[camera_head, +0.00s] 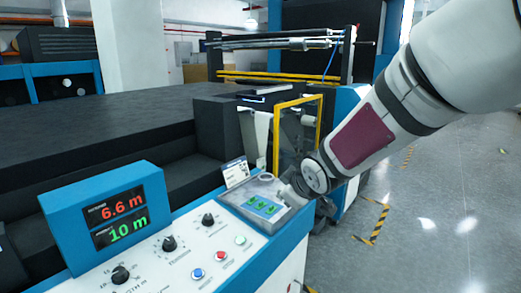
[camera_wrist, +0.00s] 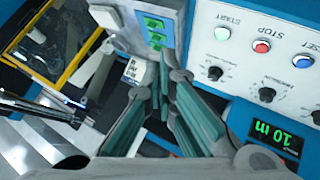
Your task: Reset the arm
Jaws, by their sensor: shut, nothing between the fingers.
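My arm comes in from the upper right in the head view and bends down to the control console (camera_head: 190,255). My gripper (camera_head: 287,190) is beside the grey switch box (camera_head: 236,196) with green switches at the console's right end. It is partly hidden there by my wrist. In the wrist view, the fingers of my gripper (camera_wrist: 171,73) come together at the tips, with nothing held between them. The green switches (camera_wrist: 154,32) show just beyond the fingertips. I cannot tell whether the tips touch the box.
A display (camera_head: 115,220) reading 6.6 m and 10 m stands on the console's left. Knobs and red, blue and green buttons (camera_head: 221,256) line the panel. A yellow-framed guard (camera_head: 318,120) stands behind my gripper. Open floor (camera_head: 455,215) lies to the right.

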